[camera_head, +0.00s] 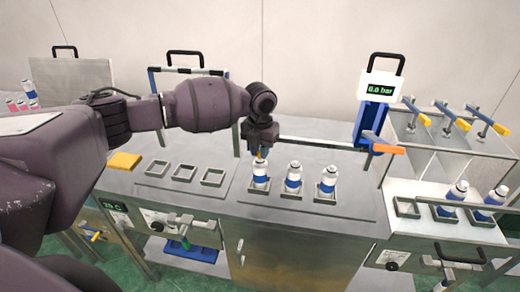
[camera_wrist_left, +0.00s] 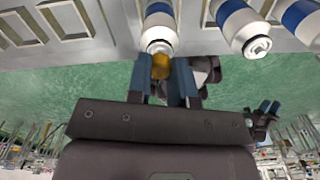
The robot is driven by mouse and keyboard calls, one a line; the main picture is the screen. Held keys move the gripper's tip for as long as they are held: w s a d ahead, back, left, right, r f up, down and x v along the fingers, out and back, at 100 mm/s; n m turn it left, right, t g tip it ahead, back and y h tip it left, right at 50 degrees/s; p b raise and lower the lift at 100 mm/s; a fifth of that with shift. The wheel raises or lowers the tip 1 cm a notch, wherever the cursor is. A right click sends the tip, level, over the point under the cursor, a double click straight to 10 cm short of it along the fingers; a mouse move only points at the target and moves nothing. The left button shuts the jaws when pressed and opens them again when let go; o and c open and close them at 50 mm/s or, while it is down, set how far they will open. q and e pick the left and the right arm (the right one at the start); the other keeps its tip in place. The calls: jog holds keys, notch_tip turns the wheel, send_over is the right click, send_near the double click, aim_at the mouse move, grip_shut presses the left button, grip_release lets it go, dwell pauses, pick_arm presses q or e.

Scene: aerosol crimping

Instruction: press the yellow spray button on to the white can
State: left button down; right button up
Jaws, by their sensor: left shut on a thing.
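Three white cans with blue bands stand upright in square holders on the steel bench. My left gripper (camera_head: 260,148) is above the leftmost can (camera_head: 260,177), pointing down. In the left wrist view, its fingers (camera_wrist_left: 177,82) are shut on the yellow spray button (camera_wrist_left: 160,66). The button is at the top of that white can (camera_wrist_left: 160,30), in line with it. I cannot tell whether it is pressed on or only touching. A small dark part with bluish prongs at the right of the wrist view may be my right gripper (camera_wrist_left: 266,108); its jaws are unclear.
The middle can (camera_head: 293,177) and the right can (camera_head: 326,181) stand close beside. Several empty square holders (camera_head: 184,173) are to the left, near a yellow block (camera_head: 124,161). A blue gauge stand (camera_head: 372,115) reading 0.0 bar and an orange-ended lever (camera_head: 388,149) are to the right.

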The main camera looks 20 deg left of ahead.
jog(key=shift+s+f, duration=0.1)
pick_arm(q)
jog(key=shift+p, duration=0.3)
pick_arm(e)
jog(key=shift+s+d, duration=0.1)
jog(key=shift+s, duration=0.3)
jog(key=shift+w+r, duration=0.1)
jog(key=shift+r, duration=0.15)
pick_arm(q)
jog(key=c, duration=1)
grip_release()
jog(key=o, duration=0.6)
pick_arm(e)
jog(key=shift+f, duration=0.1)
